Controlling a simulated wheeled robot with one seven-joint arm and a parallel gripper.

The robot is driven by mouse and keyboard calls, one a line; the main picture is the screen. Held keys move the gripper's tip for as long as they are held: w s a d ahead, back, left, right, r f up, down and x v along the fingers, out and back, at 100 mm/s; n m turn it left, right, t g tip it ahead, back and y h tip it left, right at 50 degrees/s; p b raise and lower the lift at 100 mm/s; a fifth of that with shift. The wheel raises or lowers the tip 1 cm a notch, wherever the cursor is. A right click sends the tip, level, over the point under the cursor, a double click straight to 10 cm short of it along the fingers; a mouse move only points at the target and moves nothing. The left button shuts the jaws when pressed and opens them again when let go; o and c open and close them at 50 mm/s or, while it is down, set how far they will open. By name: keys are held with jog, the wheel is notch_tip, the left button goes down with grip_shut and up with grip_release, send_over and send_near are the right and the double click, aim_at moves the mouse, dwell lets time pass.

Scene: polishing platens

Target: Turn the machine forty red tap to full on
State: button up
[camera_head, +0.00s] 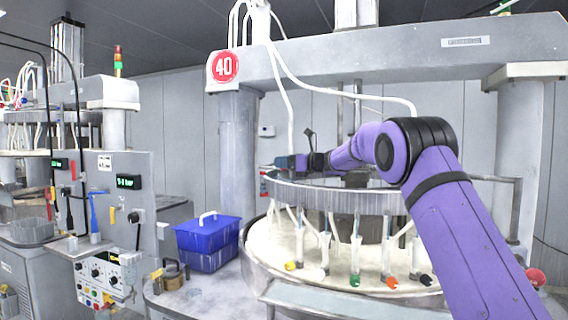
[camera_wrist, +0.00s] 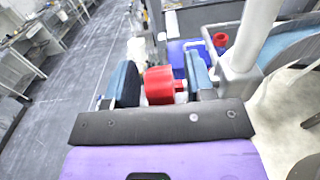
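The machine with the round red 40 sign (camera_head: 222,67) fills the middle and right of the head view. My gripper (camera_head: 284,163) is at the far left end of my purple arm, near the machine's left column. In the wrist view, a red tap (camera_wrist: 160,86) lies between the two blue fingers of my gripper (camera_wrist: 161,78). The fingers stand wide apart, one on each side of the tap. Whether either finger touches it is not clear. In the head view, the tap is not clearly visible; a small red thing (camera_head: 264,181) shows just left of my gripper.
A blue lidded box (camera_head: 208,243) stands left of the round platen basin (camera_head: 262,262). A control panel (camera_head: 125,215) and another machine are at the left. In the wrist view, a second red thing (camera_wrist: 220,40) and a pale post (camera_wrist: 250,40) are close on the right. Open floor (camera_wrist: 60,100) lies left.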

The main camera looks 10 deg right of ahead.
jog(key=c, duration=0.8)
jog(key=shift+t+y, duration=0.5)
jog(key=shift+y, duration=0.1)
jog(key=o, duration=0.9)
jog(key=shift+o, duration=0.2)
jog(key=shift+d, duration=0.1)
jog(key=v, duration=1)
jog(key=shift+s+d, duration=0.25)
jog(key=shift+d, duration=0.05)
